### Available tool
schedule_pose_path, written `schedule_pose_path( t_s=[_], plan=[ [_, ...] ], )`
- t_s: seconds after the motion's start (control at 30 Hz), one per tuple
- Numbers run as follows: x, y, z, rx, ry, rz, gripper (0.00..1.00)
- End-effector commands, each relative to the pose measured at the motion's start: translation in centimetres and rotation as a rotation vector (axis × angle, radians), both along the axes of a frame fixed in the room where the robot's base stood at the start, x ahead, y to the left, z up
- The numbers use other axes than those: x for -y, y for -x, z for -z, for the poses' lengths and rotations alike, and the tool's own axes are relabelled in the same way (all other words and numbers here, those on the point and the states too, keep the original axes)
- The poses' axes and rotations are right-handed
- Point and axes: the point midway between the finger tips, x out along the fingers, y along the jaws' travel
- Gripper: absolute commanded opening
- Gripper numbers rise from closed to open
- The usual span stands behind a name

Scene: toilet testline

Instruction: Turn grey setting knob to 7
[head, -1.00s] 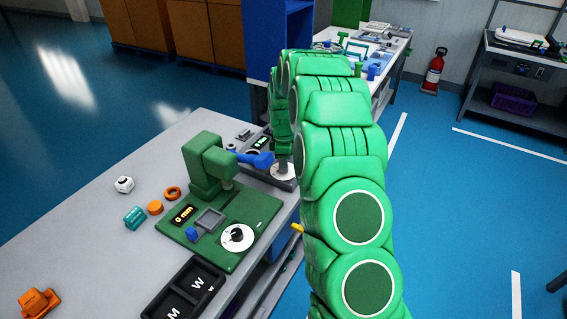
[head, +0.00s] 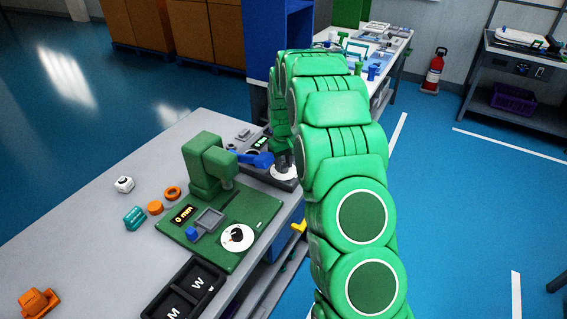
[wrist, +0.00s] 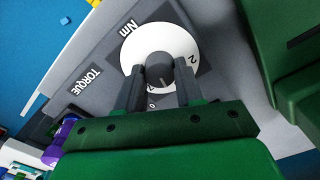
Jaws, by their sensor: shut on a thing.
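The grey setting knob (wrist: 160,72) sits on a white dial (wrist: 136,47) with printed numbers in the wrist view. The dial is on a grey device (wrist: 90,62) marked "Nm" and "TORQUE". My gripper (wrist: 160,77) is shut on the knob, with one dark finger on each side. In the head view the white dial (head: 286,174) shows at the table's far right end, and my green arm hides part of that device.
A green press station (head: 206,165) with its own white dial (head: 237,237) stands left of my arm. A blue lever (head: 257,159) lies close to my gripper. Black W and M trays (head: 188,290) are nearer. A yellow part (head: 300,227) juts out at the table edge.

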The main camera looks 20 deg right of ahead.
Motion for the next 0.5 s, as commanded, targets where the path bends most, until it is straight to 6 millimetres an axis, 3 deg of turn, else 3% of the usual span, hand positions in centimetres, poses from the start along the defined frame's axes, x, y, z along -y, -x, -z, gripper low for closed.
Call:
schedule_pose_path(
  t_s=[0.5],
  plan=[
    [0.05,-0.01,-0.09,0.001,0.001,0.472,0.06]
  ],
)
